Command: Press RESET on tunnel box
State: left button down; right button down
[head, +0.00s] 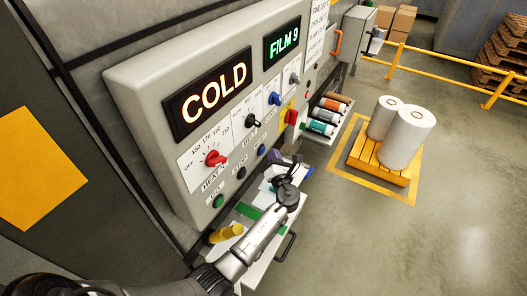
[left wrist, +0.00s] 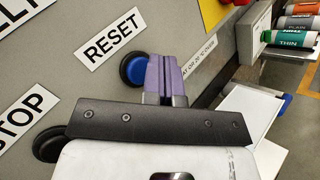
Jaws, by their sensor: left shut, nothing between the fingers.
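The tunnel box (head: 150,100) is a light grey panel on the left wall side, with a lit COLD display (head: 212,94). The blue RESET button (head: 262,150) sits low on its face. In the left wrist view the blue button (left wrist: 138,71) has a black collar, below and right of its RESET label (left wrist: 110,42). My left gripper (head: 281,157) is shut and empty, just right of the button. Its purple fingers (left wrist: 165,76) overlap the button's right edge in the wrist view. I cannot tell whether they touch it. My right gripper is not in view.
A black button (head: 241,172) and a green button (head: 218,200) sit lower left of RESET. A red heat knob (head: 214,158) is above them. A shelf (head: 258,262) lies below the panel. A yellow pallet (head: 372,165) with white rolls stands on open floor at right.

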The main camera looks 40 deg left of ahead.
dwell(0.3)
pick_arm(q)
jog(key=shift+a, duration=0.15)
jog(key=shift+s+a+p, duration=0.1)
jog(key=shift+a+p, duration=0.15)
jog(key=shift+p, duration=0.15)
